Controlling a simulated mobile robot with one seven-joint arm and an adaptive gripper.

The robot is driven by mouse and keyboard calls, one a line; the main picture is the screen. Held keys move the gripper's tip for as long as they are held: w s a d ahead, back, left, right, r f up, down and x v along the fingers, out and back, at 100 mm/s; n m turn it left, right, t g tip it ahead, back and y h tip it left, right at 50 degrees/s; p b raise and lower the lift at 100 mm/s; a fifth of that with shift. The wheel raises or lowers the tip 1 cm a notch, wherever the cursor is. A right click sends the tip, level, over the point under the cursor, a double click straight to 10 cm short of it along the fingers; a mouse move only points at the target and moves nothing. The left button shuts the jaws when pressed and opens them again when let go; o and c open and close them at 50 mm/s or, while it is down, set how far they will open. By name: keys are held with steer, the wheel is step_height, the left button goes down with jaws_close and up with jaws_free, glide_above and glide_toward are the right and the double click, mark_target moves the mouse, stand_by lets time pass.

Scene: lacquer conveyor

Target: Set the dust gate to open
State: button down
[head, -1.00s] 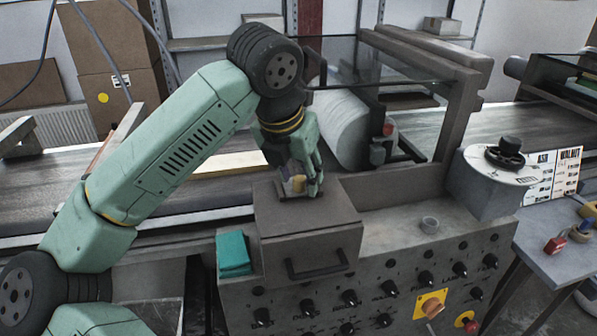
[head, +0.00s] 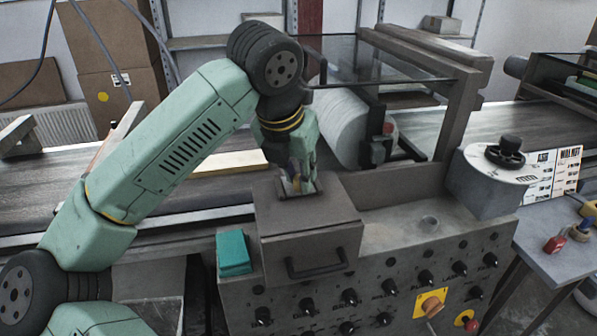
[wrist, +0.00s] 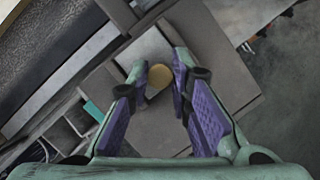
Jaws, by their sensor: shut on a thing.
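The grey-brown box (head: 308,228) with a dark front handle stands on the machine's front ledge. A small dark-framed opening in its top has a yellow knob, which I take to be the dust gate's; the knob (wrist: 160,77) shows as a round yellow top in the wrist view. My gripper (head: 299,183) reaches down over the opening. In the wrist view its purple-padded fingers stand on either side of the knob, shut on it. In the head view the fingers hide most of the knob, and I cannot tell the gate's position.
A teal block (head: 234,252) lies left of the box. The front panel (head: 380,290) carries several black knobs. A glass guard (head: 400,65) and its grey post (head: 458,120) rise behind to the right. A conveyor belt (head: 50,185) runs behind the box.

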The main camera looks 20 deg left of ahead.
mark_target(310, 204)
steer(key=shift+s+d+b, duration=0.6)
steer(key=shift+s+d, duration=0.1)
steer(key=shift+s, duration=0.3)
steer(key=shift+s+d+b, duration=0.6)
steer(key=shift+s+d, duration=0.05)
steer(key=shift+s, duration=0.35)
steer(key=c, duration=1.5)
jaws_free()
steer(key=shift+s+d, duration=0.1)
steer(key=shift+o, duration=0.3)
steer(key=shift+r, duration=0.35)
steer(key=v, duration=1.1)
